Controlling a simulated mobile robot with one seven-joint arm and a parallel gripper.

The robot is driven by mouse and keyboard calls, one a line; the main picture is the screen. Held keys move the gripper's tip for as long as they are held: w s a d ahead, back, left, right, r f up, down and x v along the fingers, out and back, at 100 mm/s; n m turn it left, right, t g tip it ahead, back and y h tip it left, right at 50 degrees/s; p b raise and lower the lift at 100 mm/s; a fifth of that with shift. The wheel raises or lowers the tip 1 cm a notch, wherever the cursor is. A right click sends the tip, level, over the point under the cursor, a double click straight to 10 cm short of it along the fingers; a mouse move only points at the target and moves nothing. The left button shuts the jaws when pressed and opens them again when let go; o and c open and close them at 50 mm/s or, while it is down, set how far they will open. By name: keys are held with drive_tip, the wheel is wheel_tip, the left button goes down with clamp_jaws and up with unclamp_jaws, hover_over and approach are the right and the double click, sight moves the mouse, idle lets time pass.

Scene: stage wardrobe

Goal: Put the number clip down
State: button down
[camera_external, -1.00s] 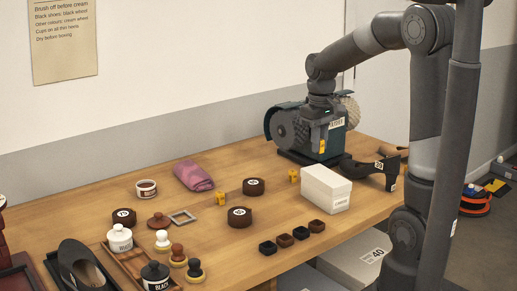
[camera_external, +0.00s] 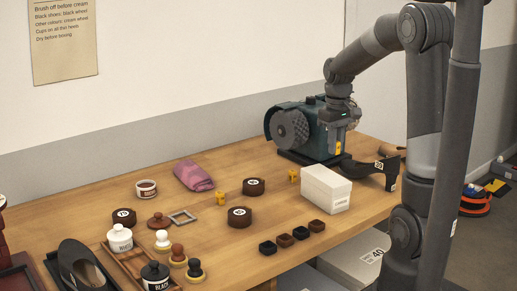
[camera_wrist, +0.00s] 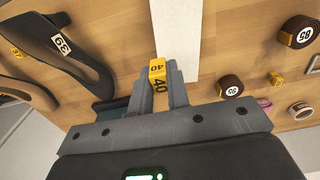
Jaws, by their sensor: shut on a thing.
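My gripper (camera_external: 338,150) is shut on a yellow number clip (camera_external: 338,147) and holds it in front of the dark green polishing machine (camera_external: 315,122), above the table. In the wrist view the number clip (camera_wrist: 158,74), marked 40, sits between my two grey fingertips.
A white box (camera_external: 325,188) stands below my gripper's area.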

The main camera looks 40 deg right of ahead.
sight(324, 172)
drive_tip(key=shift+w+a+f, duration=0.95)
drive_tip(key=shift+w+a, duration=0.05)
drive_tip(key=shift+a, duration=0.05)
drive_tip(key=shift+f, duration=1.95)
drive_tip(key=c, duration=1.4)
unclamp_jaws()
drive_tip(key=shift+f, duration=0.1)
